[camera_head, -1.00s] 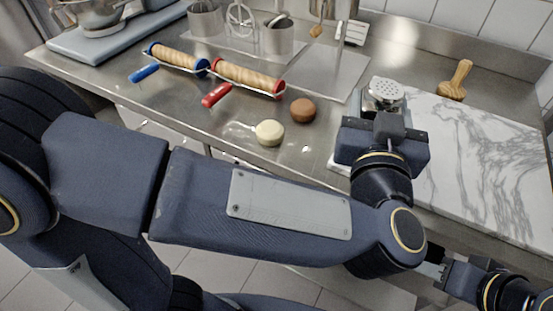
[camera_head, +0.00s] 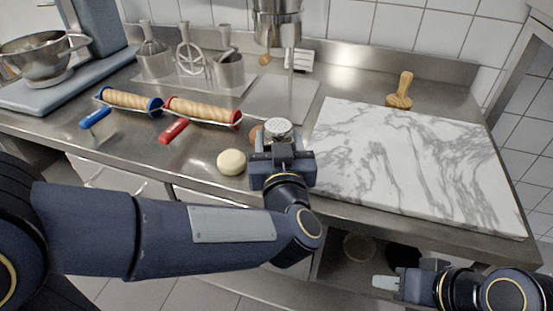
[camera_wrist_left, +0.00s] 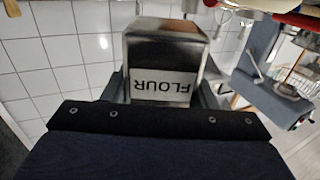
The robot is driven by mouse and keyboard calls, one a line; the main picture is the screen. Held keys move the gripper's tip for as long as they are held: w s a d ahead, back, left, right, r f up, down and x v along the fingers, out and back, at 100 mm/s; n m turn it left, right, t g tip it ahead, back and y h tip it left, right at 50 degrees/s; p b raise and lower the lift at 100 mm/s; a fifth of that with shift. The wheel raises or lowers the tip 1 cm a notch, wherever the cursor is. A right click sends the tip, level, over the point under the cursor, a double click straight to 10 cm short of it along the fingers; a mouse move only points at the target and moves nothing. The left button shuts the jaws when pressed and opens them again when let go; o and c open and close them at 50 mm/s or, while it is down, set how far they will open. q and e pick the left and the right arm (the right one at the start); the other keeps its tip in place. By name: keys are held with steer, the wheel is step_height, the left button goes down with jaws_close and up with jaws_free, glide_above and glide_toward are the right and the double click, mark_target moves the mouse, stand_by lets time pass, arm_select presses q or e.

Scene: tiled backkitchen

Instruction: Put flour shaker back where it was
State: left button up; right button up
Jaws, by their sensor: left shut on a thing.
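The flour shaker (camera_head: 279,129) is metal with a perforated lid. In the left wrist view it (camera_wrist_left: 165,50) shows a FLOUR label, upside down in the picture. My left gripper (camera_head: 281,153) is shut on the shaker, beside the left edge of the marble board (camera_head: 400,160). The shaker looks upright in the head view; its base is hidden behind the gripper, so I cannot tell whether it touches the counter. My right gripper (camera_head: 386,284) is empty, low at the lower right in front of the counter; its finger gap is unclear.
Blue-handled (camera_head: 128,102) and red-handled (camera_head: 203,109) rolling pins lie farther left. A wooden tool (camera_head: 401,92) stands behind the board. An open compartment (camera_head: 345,272) shows below the counter.

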arm_select(q)
steer(key=shift+w+a+f, duration=0.1)
steer(key=shift+w+f, duration=0.4)
steer(key=shift+f, duration=0.1)
steer(key=shift+w+f+b, duration=0.2)
steer(key=shift+f+b, duration=0.1)
steer(key=shift+f, duration=0.65)
steer(key=shift+w+f+b, duration=0.15)
steer(key=shift+f+b, duration=0.15)
steer(key=shift+f, duration=0.65)
steer(key=shift+f, duration=0.1)
steer(key=o, duration=1)
steer(key=shift+o, duration=0.2)
